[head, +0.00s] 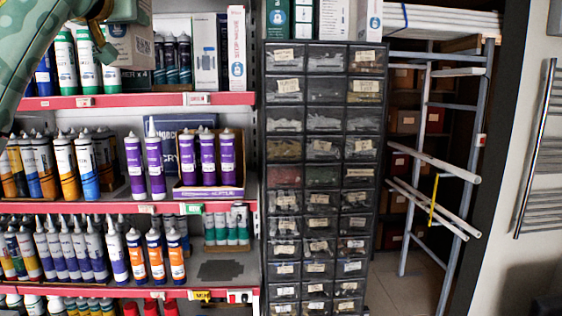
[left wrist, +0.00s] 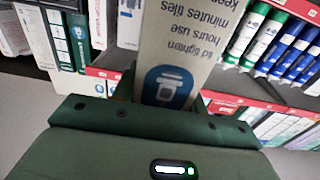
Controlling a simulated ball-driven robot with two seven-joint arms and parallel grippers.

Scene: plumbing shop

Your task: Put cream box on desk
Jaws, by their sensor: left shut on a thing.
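The cream box (left wrist: 190,45) fills the upper middle of the left wrist view, with dark printed text upside down and a blue round emblem near my palm. My left gripper (left wrist: 160,92) is shut on this box; its fingers are mostly hidden. In the head view, my left arm comes in at the top left, and the gripper (head: 103,45) is in front of the upper shelf, with a greyish-cream box face (head: 135,42) beside it. My right gripper is in neither view. No desk shows in either view.
Red-edged shelves (head: 130,207) hold several tubes and boxes close around my left gripper. A black drawer cabinet (head: 310,180) stands right of them, with boxes on top. Further right are a metal rack (head: 445,180) with white pipes and a chrome towel rail (head: 536,150).

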